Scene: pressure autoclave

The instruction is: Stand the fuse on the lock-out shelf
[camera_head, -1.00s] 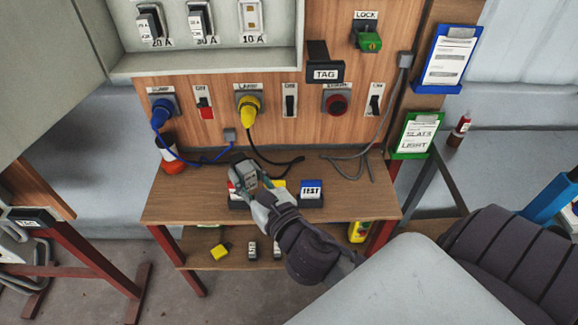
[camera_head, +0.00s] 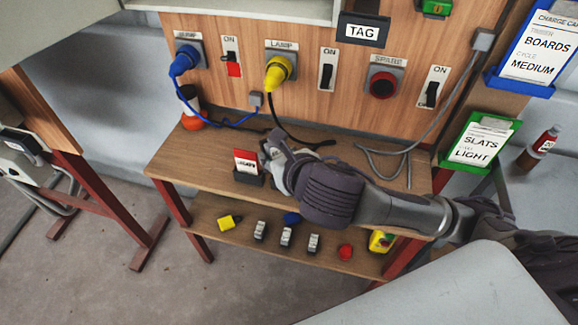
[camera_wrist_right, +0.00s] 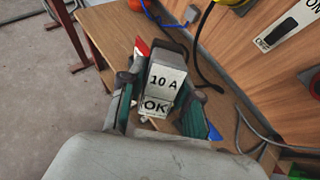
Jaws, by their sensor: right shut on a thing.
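My right gripper (camera_head: 275,152) is shut on a grey fuse (camera_wrist_right: 163,85) marked 10 A and OK, which shows between its fingers in the right wrist view (camera_wrist_right: 160,100). In the head view the gripper hides the fuse. The gripper is over the wooden bench top (camera_head: 205,158), just right of a red-and-white card holder (camera_head: 247,165). Below is a lower wooden shelf (camera_head: 205,217) with several small grey fuses (camera_head: 286,237) in a row; I cannot tell which board is the lock-out shelf. My left gripper is not in view.
The lower shelf also holds a yellow item (camera_head: 229,222), a red item (camera_head: 345,252) and a yellow container (camera_head: 381,241). A blue plug (camera_head: 184,61), a yellow plug (camera_head: 278,72) and cables hang at the back panel. A blue card piece (camera_wrist_right: 213,132) is beside the gripper.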

